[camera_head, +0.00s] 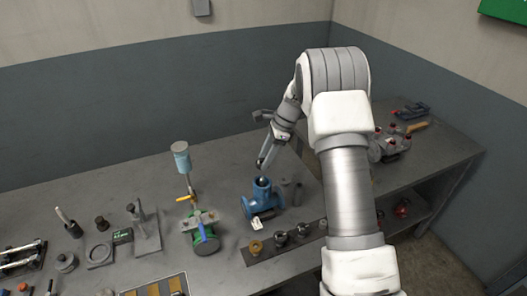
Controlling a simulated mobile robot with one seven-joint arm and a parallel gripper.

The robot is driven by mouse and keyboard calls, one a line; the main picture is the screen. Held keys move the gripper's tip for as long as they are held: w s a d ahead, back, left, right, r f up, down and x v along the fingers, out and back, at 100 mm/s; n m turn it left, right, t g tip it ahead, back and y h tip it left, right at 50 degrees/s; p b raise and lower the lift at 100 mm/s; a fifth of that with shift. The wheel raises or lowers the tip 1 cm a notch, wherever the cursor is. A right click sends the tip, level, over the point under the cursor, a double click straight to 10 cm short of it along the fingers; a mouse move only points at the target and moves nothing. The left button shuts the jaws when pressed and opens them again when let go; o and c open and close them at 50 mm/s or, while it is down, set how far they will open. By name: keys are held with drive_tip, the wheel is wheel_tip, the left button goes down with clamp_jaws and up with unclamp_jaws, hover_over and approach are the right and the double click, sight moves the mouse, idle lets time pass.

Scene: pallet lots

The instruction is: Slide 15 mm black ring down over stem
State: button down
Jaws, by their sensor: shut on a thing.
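A blue valve body (259,203) stands on the grey bench, with a pale tag at its front. A short dark stem (262,181) shows at its open top. My gripper (262,165) points down just above that opening. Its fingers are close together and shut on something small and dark. I take this to be the black ring, but its shape and size are too small to make out. A small gap seems to lie between the fingertips and the stem. I cannot tell whether the ring is around the stem.
A strip with several knobs (255,247) lies in front of the valve. Grey cylinders (285,190) stand close right. Red-capped parts (390,145) sit on the right bench.

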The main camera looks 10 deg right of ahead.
drive_tip(key=shift+r, duration=0.15)
idle(0.3)
drive_tip(key=shift+f+b, duration=1.2)
drive_tip(key=shift+f, duration=1.2)
drive_tip(key=shift+f+b, duration=0.6)
drive_tip(key=shift+f, duration=0.7)
unclamp_jaws()
idle(0.6)
wheel_tip(320, 180, up, 7)
drive_tip(key=p, duration=0.4)
drive_tip(key=shift+p, duration=0.4)
idle(0.4)
